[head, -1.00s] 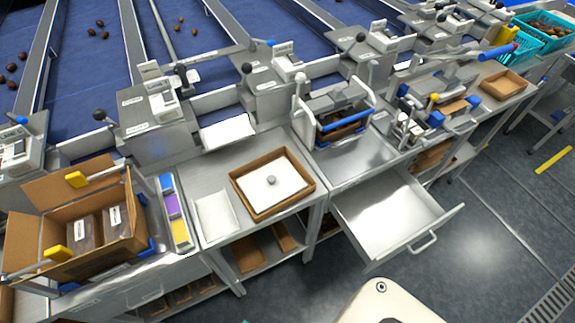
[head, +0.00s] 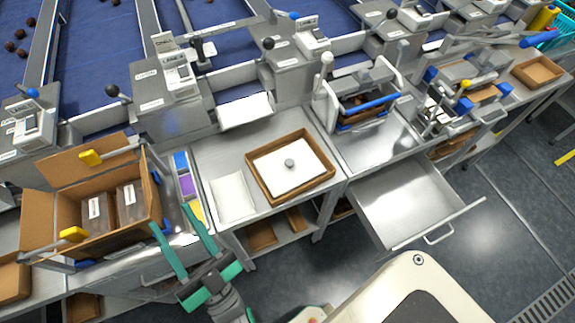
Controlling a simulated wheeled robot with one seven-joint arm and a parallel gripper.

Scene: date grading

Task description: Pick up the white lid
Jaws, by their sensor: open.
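My gripper (head: 183,229), with green fingers, is at the lower left of the tray, in front of the bench edge and apart from the lid. Its fingers are spread and nothing is between them.
A flat white sheet or tray (head: 233,196) lies left of the brown tray. An open carton (head: 60,210) with dark packs stands at the left. An open steel drawer (head: 400,235) juts out at the right. Bare bench (head: 215,155) shows behind the white sheet.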

